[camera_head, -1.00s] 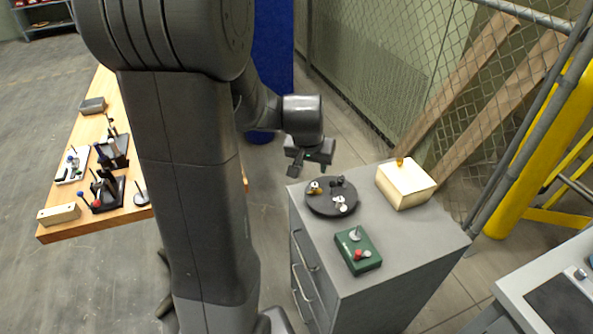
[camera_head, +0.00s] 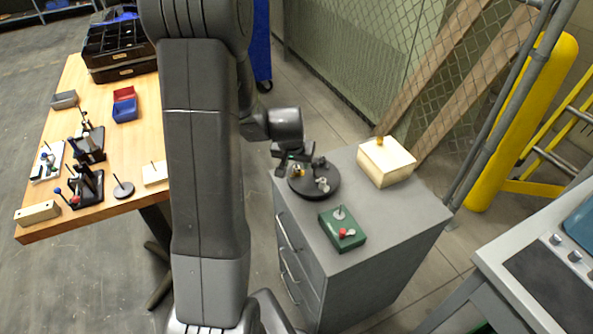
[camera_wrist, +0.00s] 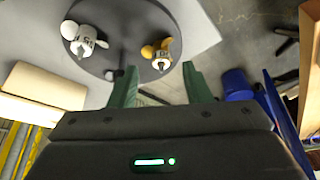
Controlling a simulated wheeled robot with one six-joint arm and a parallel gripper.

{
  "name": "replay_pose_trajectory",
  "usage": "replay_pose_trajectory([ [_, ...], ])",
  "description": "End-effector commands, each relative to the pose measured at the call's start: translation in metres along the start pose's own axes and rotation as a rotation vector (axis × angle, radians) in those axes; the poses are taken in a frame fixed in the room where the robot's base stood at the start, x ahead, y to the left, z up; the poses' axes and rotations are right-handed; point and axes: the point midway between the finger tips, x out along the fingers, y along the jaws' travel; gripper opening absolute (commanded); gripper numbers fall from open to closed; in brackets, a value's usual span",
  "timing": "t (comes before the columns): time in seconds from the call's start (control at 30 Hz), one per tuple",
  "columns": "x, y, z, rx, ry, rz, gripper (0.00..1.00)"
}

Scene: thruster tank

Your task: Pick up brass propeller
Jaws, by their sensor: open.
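The brass propeller (camera_head: 299,171) sits on a round dark turntable-like disc (camera_head: 329,193) on the grey cabinet. In the wrist view the brass propeller (camera_wrist: 158,52) shows just beyond my fingertips, roughly centred between them. My gripper (camera_head: 298,165) is above the near-left part of the disc, open, with nothing between its green fingers; it also shows in the wrist view (camera_wrist: 160,84). A silver-white propeller (camera_head: 322,185) lies to the right of the brass one on the disc. A dark propeller seen earlier is hidden or unclear now.
A cream box (camera_head: 387,163) with a small yellow piece on top stands at the cabinet's back right. A green control box (camera_head: 342,231) with knobs stands nearer the front. A wooden table (camera_head: 95,221) with stands and bins is at left. A chain-link fence and yellow post are at right.

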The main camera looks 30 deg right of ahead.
Motion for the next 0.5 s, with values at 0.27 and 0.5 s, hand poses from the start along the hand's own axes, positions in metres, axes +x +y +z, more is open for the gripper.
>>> replay_pose_trajectory([
  [0.27,0.029,-0.001,-0.001,0.0,0.0,0.0,0.44],
  [0.5,0.031,-0.002,-0.001,0.0,0.001,0.0,0.44],
])
